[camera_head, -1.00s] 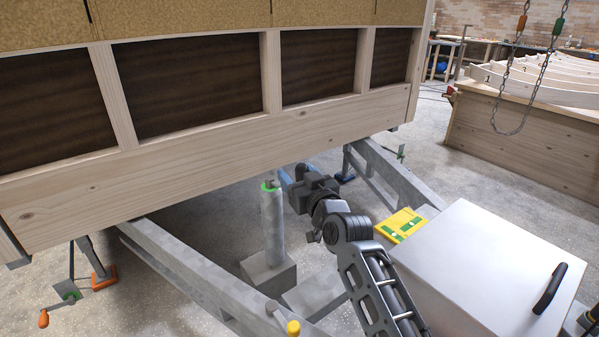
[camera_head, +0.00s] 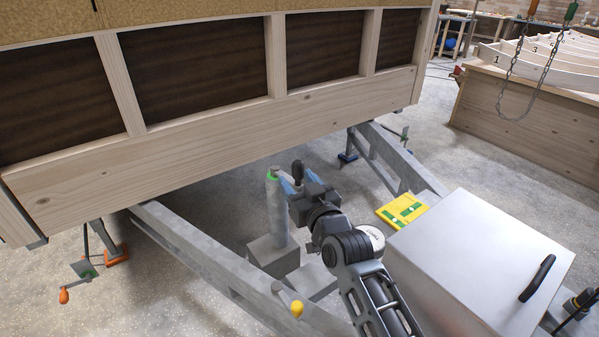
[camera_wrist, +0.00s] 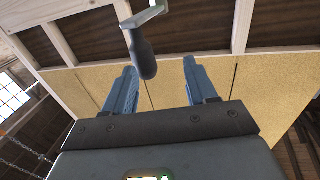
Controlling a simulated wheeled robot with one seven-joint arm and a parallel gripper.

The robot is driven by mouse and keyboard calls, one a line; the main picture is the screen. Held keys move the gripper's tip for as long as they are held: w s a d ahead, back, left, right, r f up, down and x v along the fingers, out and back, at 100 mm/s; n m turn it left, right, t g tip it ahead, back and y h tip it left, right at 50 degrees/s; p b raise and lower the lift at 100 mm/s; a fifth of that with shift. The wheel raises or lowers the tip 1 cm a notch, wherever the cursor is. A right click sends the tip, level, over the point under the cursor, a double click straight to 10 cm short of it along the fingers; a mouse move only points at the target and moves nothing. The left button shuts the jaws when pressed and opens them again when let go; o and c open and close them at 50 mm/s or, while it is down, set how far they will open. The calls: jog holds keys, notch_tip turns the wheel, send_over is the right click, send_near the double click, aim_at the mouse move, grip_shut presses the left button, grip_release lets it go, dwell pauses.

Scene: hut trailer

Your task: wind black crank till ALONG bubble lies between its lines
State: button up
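The black crank handle (camera_head: 297,172) stands upright by the jack post with a green ring (camera_head: 276,205), under the trailer's edge. In the wrist view the handle (camera_wrist: 143,54) hangs from a pale metal crank arm (camera_wrist: 144,16). My gripper (camera_head: 286,185) is open and empty. Its blue fingers (camera_wrist: 162,66) point towards the handle, which shows in the gap near the left finger; I cannot tell whether they touch. The yellow level board (camera_head: 403,211) lies beside the silver box, with green vials. Its pale bubbles are too small to read against their lines.
A silver box (camera_head: 480,260) with a black handle stands at right. Grey frame beams (camera_head: 225,265) run under the wooden trailer (camera_head: 230,130). An orange-handled crank (camera_head: 64,296) is at left and a yellow knob (camera_head: 297,309) at front. Bare floor lies behind the box.

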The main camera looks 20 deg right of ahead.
jog(key=shift+s+a+p, duration=0.35)
jog(key=shift+s+p, duration=0.25)
jog(key=shift+s, duration=0.15)
jog(key=s+b, duration=0.1)
jog(key=s, duration=0.6)
jog(key=shift+s+d+b, duration=0.35)
jog(key=shift+s+d, duration=0.05)
jog(key=shift+d, duration=0.05)
jog(key=s+d+f+h, duration=0.1)
jog(key=s+f, duration=0.1)
jog(key=s, duration=0.6)
jog(key=s+d+f+m+g, duration=0.1)
jog(key=s+f, duration=0.1)
jog(key=s, duration=0.6)
jog(key=s+d+f+h, duration=0.1)
jog(key=s+d+f, duration=0.15)
jog(key=s, duration=0.65)
jog(key=s+r+g, duration=0.1)
jog(key=s+r, duration=0.3)
jog(key=s, duration=0.6)
jog(key=s+r+g, duration=0.1)
jog(key=s+r, duration=0.3)
jog(key=s, duration=0.5)
jog(key=shift+s+d+r, duration=0.25)
jog(key=shift+s, duration=0.15)
